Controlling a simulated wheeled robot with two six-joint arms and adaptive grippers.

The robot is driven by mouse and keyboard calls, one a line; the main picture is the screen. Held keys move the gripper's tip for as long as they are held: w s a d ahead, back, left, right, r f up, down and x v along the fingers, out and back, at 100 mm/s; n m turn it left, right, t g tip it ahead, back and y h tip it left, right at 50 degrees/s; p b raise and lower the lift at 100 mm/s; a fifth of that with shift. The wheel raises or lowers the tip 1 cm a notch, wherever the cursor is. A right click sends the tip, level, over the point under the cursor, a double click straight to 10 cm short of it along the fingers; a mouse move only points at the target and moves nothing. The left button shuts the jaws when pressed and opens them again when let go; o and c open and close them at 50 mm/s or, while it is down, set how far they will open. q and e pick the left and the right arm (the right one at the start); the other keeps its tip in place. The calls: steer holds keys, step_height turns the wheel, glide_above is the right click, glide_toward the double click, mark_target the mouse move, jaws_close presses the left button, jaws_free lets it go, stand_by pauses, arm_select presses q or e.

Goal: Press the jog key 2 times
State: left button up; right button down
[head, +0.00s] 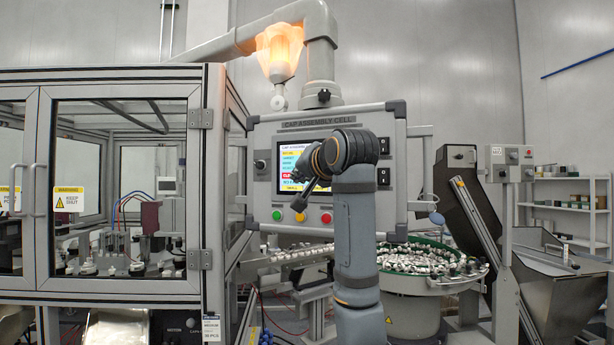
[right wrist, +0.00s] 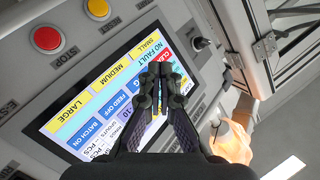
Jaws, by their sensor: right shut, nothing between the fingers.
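The control panel (head: 264,140) carries a lit touch screen (head: 291,150) with coloured keys; it also shows in the right wrist view (right wrist: 75,122). There I read SMALL, MEDIUM, LARGE, NO FAULT, FEED OFF and BATCH ON. I cannot make out a key marked jog; part of the screen is hidden by my fingers and arm. My right gripper (head: 304,196) is shut and empty in front of the screen's lower part. In the right wrist view its fingertips (right wrist: 160,77) overlap the screen; I cannot tell whether they touch it. My left gripper is not in view.
Green (head: 277,215), yellow (head: 300,217) and red (head: 326,218) buttons sit below the screen. A dark knob (head: 260,165) sits left of it. A glazed machine enclosure (head: 215,190) stands at left. A bowl of caps (head: 440,262) stands behind my arm at lower right.

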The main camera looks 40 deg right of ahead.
steer(key=shift+w+d, duration=0.35)
steer(key=shift+d, duration=0.2)
steer(key=shift+w+d, duration=0.3)
steer(key=shift+d, duration=0.2)
steer(key=shift+w+d+r, duration=0.1)
stand_by(0.7)
steer(key=shift+w+d+p, duration=0.15)
steer(key=shift+d+p, duration=0.15)
steer(key=shift+w+d, duration=0.1)
steer(key=shift+d, duration=0.1)
stand_by(0.5)
stand_by(0.3)
steer(key=shift+s+a, duration=0.35)
steer(key=shift+a, duration=0.3)
steer(key=shift+s+a+b, duration=0.15)
steer(key=shift+s+a, duration=0.3)
steer(key=shift+a, duration=0.25)
steer(key=shift+s+a+b, duration=0.2)
steer(key=shift+s+a, duration=0.2)
steer(key=shift+a, duration=0.3)
steer(key=shift+s+a+b, duration=0.15)
steer(key=shift+s+a, duration=0.3)
steer(key=shift+a, duration=0.25)
